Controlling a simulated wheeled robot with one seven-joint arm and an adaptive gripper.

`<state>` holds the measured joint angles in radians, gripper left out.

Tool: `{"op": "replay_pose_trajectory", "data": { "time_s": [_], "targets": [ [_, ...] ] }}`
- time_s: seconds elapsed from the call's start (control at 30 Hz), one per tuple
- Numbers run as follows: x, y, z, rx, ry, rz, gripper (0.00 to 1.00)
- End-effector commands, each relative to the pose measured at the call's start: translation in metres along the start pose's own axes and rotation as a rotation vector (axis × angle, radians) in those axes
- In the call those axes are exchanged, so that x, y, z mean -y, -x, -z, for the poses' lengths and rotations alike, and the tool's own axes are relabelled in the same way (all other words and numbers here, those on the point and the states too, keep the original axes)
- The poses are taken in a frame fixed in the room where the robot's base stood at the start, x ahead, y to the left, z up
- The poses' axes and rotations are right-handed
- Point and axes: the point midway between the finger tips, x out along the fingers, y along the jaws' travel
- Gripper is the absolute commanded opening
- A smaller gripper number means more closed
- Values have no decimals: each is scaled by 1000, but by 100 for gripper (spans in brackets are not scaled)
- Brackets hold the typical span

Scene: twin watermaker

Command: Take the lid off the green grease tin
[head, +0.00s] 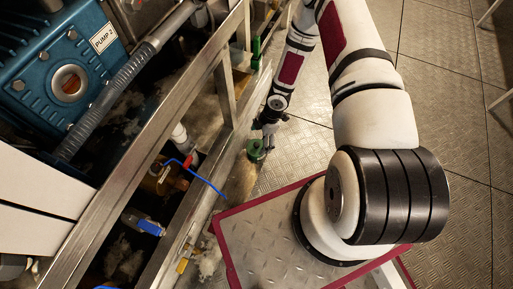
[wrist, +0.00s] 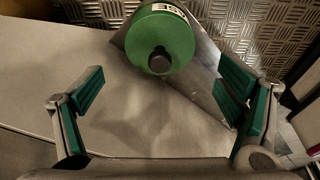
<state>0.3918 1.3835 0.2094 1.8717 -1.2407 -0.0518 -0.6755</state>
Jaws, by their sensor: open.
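The green grease tin (wrist: 150,22) is in the top middle of the wrist view, with part of a white label showing at the picture's edge. Its round green lid (wrist: 178,42) has a dark knob (wrist: 160,60) at the centre. In the head view the tin (head: 255,150) is small, on the metal floor beside the frame. My gripper (wrist: 162,92) is open and empty, its green-padded fingers wide apart. The tin is beyond the fingertips, not between them. In the head view my gripper (head: 268,136) is close by the tin; whether they touch cannot be told.
A steel frame rail (head: 150,130) runs along the left, with a blue pump (head: 60,65) behind it. A blue-handled valve (head: 150,228) sits inside the frame. The plated floor (head: 450,120) on the right is mostly clear.

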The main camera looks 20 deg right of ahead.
Motion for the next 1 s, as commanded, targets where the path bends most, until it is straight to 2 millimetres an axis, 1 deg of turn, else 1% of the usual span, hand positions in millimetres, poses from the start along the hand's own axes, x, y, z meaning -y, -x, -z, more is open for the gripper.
{"op": "replay_pose_trajectory", "data": {
  "time_s": [0.03,0.2,0.27,0.33,0.53,0.57,0.6,0.67,0.7,0.77,0.8,0.83,1.0],
  "targets": [
    [0,-9,-2,0,1,1,87],
    [0,-33,-4,0,2,1,87],
    [0,-39,-4,0,1,2,87],
    [0,-42,-4,0,1,0,87],
    [-1,-41,-3,0,0,0,87],
    [-1,-41,-3,0,0,0,82],
    [-1,-41,-3,0,0,0,73],
    [-1,-41,-3,0,0,0,60],
    [0,-41,-3,0,0,0,51],
    [-1,-41,-3,0,1,0,38],
    [-1,-41,-3,-1,1,-1,35],
    [-1,-41,-3,-1,1,-2,35],
    [-3,-41,-3,-2,2,-6,34]
  ]
}}
